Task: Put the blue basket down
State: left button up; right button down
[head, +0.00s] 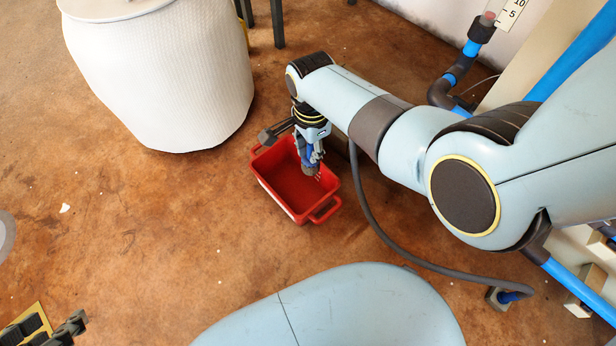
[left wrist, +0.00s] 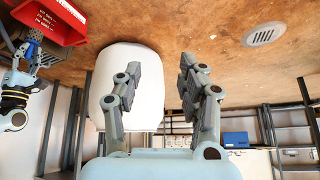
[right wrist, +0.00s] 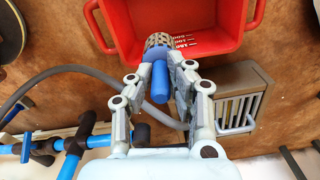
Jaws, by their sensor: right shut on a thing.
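My right gripper (right wrist: 158,82) is shut on a blue cylindrical piece with a perforated, mesh-like end, which I take as the blue basket (right wrist: 160,78). In the head view, my right gripper (head: 303,142) is over a red bin (head: 328,208) on the floor, and the blue piece (head: 313,158) points down at the bin's opening. I cannot tell whether its mesh end touches the bin. My left gripper (left wrist: 158,88) is open and empty, away from the bin. The red bin also shows at the top left of the left wrist view (left wrist: 62,24).
A large white drum-like container (head: 165,75) stands left of the red bin. A grey hose (head: 375,210) loops over the floor on the right. A grey slatted box (right wrist: 238,98) stands beside the bin. The floor left and front of the bin is mostly clear.

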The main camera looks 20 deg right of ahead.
aim_at(311, 170)
pick_arm(q)
notch_tip(311, 170, down, 4)
jog(key=t+b, duration=0.3)
pick_arm(e)
notch_tip(311, 170, down, 5)
jog(key=shift+s+r, duration=0.1)
jog(key=shift+s, duration=0.05)
notch_tip(311, 170, down, 3)
jog(key=shift+r+b, duration=0.15)
jog(key=shift+b, duration=0.65)
pick_arm(q)
jog(key=w+d+r+m+t+h+b, duration=0.1)
jog(key=w+d+r+t, duration=0.1)
jog(key=w+r+t, duration=0.7)
pick_arm(e)
jog(key=shift+f, duration=0.85)
notch_tip(311, 170, down, 4)
jog(key=b, duration=0.2)
jog(key=shift+r+b, duration=0.2)
jog(key=shift+b, duration=0.2)
pick_arm(q)
notch_tip(311, 170, up, 18)
jog(key=d+m+t+h, duration=0.1)
jog(key=m+t+h, duration=0.2)
jog(key=t, duration=0.3)
jog(key=shift+w+d+f+h, duration=0.25)
jog(key=shift+w+d+h, duration=0.05)
jog(key=shift+h, duration=0.2)
